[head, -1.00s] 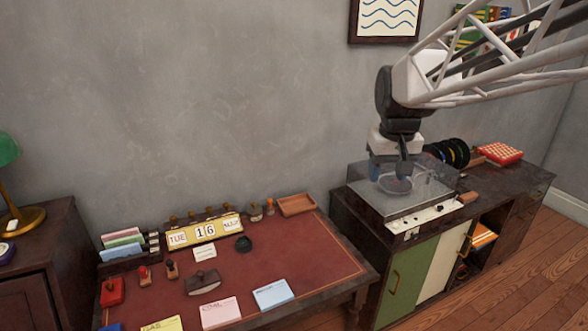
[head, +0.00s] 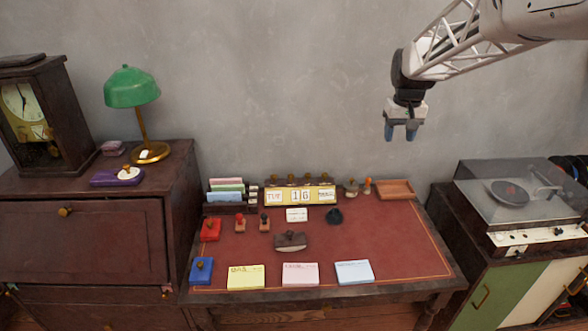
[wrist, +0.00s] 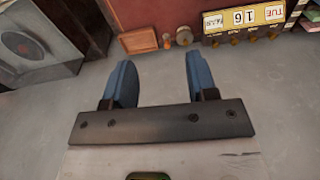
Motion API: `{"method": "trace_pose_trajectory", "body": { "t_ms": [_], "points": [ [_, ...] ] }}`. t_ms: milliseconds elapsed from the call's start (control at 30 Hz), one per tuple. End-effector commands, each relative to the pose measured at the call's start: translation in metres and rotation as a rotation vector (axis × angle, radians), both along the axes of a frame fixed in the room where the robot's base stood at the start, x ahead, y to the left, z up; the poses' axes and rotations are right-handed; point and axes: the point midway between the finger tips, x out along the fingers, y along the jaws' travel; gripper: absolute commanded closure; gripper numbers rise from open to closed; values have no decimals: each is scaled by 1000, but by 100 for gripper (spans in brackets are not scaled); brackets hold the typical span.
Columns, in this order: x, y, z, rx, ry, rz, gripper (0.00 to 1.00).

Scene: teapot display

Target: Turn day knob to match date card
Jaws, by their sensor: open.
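A yellow perpetual calendar (head: 300,196) stands at the back of the red-topped desk. Its windows read TUE, 16 and a month too small to read surely. Several brass knobs (head: 308,178) line its top; I cannot tell which one is the day knob. A small white card (head: 297,214) lies just in front of the calendar; its writing is too small to read. My gripper (head: 401,138) is open and empty, high in front of the wall, above and right of the calendar. In the wrist view, the calendar (wrist: 245,18) appears upside down at the upper right, beyond the blue fingers (wrist: 160,75).
Stamps (head: 240,223), a blotter (head: 291,240), a dark inkwell-like object (head: 334,215) and note pads (head: 300,273) lie on the desk (head: 400,240). A wooden tray (head: 395,189) is right of the calendar. A record player (head: 515,200) stands right; a green lamp (head: 132,88) stands left.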

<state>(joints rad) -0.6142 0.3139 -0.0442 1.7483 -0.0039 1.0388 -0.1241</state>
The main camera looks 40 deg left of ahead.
Motion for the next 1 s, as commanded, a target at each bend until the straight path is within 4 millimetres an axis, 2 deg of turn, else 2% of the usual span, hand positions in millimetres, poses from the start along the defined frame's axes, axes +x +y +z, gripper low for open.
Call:
{"method": "trace_pose_trajectory", "body": {
  "t_ms": [33,100,533,767,1000],
  "points": [
    [3,18,-7,-3,3,18,47],
    [5,40,-15,-6,7,42,47],
    [7,178,-73,-24,28,180,47],
    [-4,252,-110,-34,38,254,47],
    [-25,327,-153,-45,49,331,47]
  ]
}}
